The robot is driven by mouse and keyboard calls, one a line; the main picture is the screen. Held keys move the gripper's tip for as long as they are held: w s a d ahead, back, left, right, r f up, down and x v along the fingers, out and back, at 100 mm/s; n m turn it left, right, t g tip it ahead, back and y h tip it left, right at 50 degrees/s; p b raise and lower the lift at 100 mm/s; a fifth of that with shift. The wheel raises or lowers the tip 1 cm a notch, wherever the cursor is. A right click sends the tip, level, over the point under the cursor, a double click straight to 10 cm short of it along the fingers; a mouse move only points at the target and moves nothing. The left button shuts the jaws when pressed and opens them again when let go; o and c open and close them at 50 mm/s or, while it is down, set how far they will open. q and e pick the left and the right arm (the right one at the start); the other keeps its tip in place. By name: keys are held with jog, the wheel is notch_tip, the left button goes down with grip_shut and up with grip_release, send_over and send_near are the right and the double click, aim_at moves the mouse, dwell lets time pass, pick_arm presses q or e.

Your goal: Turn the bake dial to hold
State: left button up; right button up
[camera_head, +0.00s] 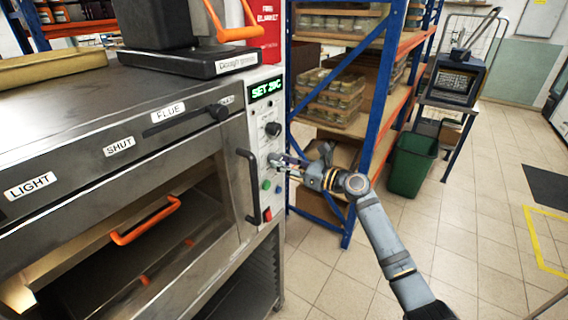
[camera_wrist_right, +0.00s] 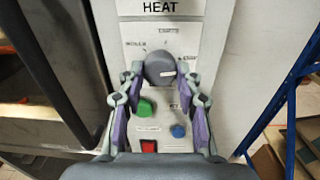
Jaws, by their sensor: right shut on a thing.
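The oven's control panel (camera_head: 260,185) is at the right end of its front. My right gripper (camera_head: 280,161) reaches it from the right and is shut on the lower round dial, below another dark dial (camera_head: 273,129). In the right wrist view the held dial (camera_wrist_right: 159,68) is dark grey, with a fingertip on each side. A short pale mark shows on its lower right. It sits under a HEAT label (camera_wrist_right: 160,7). Small words around it are too blurred or covered to read surely, so the dial's setting is unclear. My left gripper is not in view.
Below the held dial are a green button (camera_wrist_right: 147,107), a blue button (camera_wrist_right: 178,131) and a red switch (camera_wrist_right: 149,146). A black door handle (camera_head: 250,188) stands left of the panel. A blue-and-orange shelf rack (camera_head: 369,115) is close on the right. The display (camera_head: 266,89) is lit green.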

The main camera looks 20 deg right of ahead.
pick_arm(q)
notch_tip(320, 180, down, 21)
jog(key=b, duration=2.1)
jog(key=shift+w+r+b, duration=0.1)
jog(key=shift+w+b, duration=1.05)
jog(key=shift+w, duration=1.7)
pick_arm(e)
jog(key=shift+f+m+t+h, duration=0.1)
jog(key=shift+m+t+h, duration=0.15)
jog(key=shift+m, duration=7.55)
jog(key=shift+f+m+t+h, duration=0.1)
jog(key=shift+m+t+h, duration=0.15)
jog(key=shift+m, duration=7.55)
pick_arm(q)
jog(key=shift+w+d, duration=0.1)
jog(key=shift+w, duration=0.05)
pick_arm(e)
jog(key=o, duration=1.1)
jog(key=shift+s+r, duration=0.1)
